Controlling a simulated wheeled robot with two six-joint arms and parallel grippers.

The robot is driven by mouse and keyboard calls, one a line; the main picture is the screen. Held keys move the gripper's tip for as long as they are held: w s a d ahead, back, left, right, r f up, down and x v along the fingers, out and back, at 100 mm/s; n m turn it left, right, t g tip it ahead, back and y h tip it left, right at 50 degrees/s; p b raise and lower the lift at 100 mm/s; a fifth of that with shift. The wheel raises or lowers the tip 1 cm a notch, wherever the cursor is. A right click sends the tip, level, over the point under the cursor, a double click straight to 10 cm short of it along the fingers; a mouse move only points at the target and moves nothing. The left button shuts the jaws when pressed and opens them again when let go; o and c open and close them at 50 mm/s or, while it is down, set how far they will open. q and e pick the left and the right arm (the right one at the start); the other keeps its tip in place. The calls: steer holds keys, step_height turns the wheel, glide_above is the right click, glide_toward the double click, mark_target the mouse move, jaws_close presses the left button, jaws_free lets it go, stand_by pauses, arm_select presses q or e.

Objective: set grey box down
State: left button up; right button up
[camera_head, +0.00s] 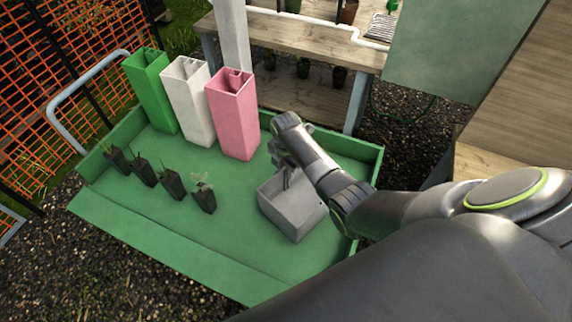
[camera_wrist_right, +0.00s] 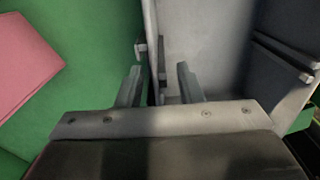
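The grey box (camera_head: 296,214) is an open-topped, pale grey container standing upright near the right end of the green tray (camera_head: 150,206). Whether its whole underside touches the tray is hidden. My right gripper (camera_head: 284,176) is at the box's upper rim. In the right wrist view, the fingers of my right gripper (camera_wrist_right: 159,84) are apart, one on either side of the box's thin wall (camera_wrist_right: 151,50). A gap shows between the wall and the right-hand finger. The box's inside (camera_wrist_right: 205,45) looks empty where visible. My left gripper is not in view.
Green (camera_head: 150,90), white (camera_head: 188,102) and pink (camera_head: 234,114) square tubes stand along the tray's back. Several small dark plant pots (camera_head: 172,184) stand in a row left of the box. The tray's front middle is clear. A wooden bench (camera_head: 300,36) stands behind.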

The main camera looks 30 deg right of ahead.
step_height(320, 180, up, 12)
steer(key=shift+r+p, duration=0.15)
steer(key=shift+p, duration=0.25)
stand_by(0.5)
